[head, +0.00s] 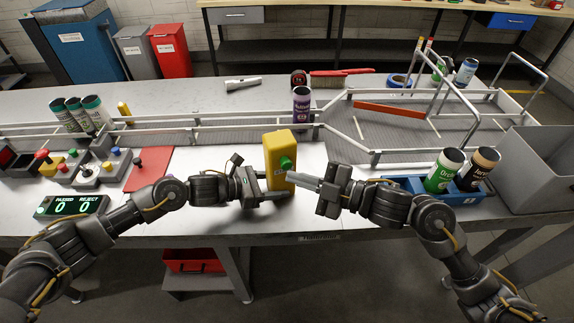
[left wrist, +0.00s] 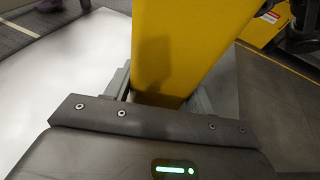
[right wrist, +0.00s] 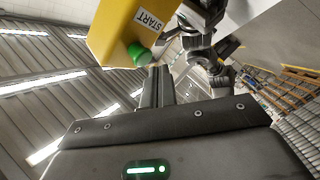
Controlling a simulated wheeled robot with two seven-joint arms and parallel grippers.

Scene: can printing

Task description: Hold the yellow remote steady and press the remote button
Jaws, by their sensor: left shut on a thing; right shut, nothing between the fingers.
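The yellow remote (head: 277,152) stands upright above the front of the table, with a green button (head: 287,163) on the side facing my right gripper. My left gripper (head: 272,195) is shut on the lower part of the remote; the left wrist view shows the yellow body (left wrist: 185,50) between its fingers. My right gripper (head: 296,178) is shut and empty, its tips close to the button. In the right wrist view, the green button (right wrist: 139,54) is just left of the closed fingertips (right wrist: 158,70), beside a START label; whether they touch is unclear.
A blue tray (head: 404,185) with two cans stands to the right, beside a grey bin (head: 540,165). A purple can (head: 301,104) stands on the railed conveyor behind. A control panel (head: 95,170) and a counter display reading 0 and 0 (head: 70,206) are at left.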

